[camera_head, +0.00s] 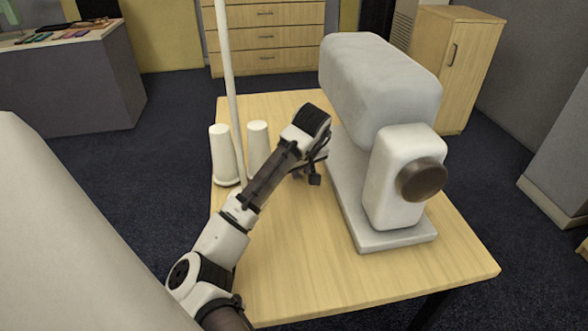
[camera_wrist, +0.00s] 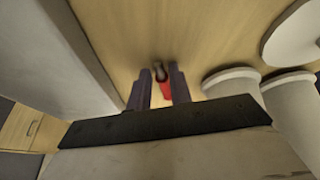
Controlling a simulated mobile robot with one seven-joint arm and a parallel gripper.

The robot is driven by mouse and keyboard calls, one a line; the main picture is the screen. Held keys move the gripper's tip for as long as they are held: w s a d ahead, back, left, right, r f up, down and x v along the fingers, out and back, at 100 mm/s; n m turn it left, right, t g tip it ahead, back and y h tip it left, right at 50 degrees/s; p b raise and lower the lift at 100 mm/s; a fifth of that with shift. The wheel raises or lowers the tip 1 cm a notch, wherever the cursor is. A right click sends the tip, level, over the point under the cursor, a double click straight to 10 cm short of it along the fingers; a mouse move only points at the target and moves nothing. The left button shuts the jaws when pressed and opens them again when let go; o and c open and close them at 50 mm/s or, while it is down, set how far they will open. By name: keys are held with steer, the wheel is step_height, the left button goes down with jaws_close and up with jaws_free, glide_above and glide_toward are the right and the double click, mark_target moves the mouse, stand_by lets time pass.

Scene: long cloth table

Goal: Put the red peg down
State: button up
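The red peg (camera_wrist: 164,89) shows in the wrist view between the two fingers of my gripper (camera_wrist: 160,73). Its red part lies close to the right finger, and a narrow strip of wood shows on the left side. A small grey-brown piece (camera_wrist: 158,70) shows just beyond the red part; I cannot tell whether it belongs to the peg. Whether the fingers press on the peg, and whether it touches the table (camera_head: 310,275), is unclear. In the head view my gripper (camera_head: 308,176) is low over the table, partly hidden by my wrist, and the peg is not visible.
A large white-grey machine (camera_head: 385,85) on a flat base stands right of my gripper. Two white cups (camera_head: 222,155) and a tall white pole (camera_head: 228,70) stand on the left. The front table area is clear. Wooden drawers (camera_head: 268,40) stand behind.

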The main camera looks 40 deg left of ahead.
jaws_close()
steer(key=shift+r, duration=0.1)
stand_by(0.3)
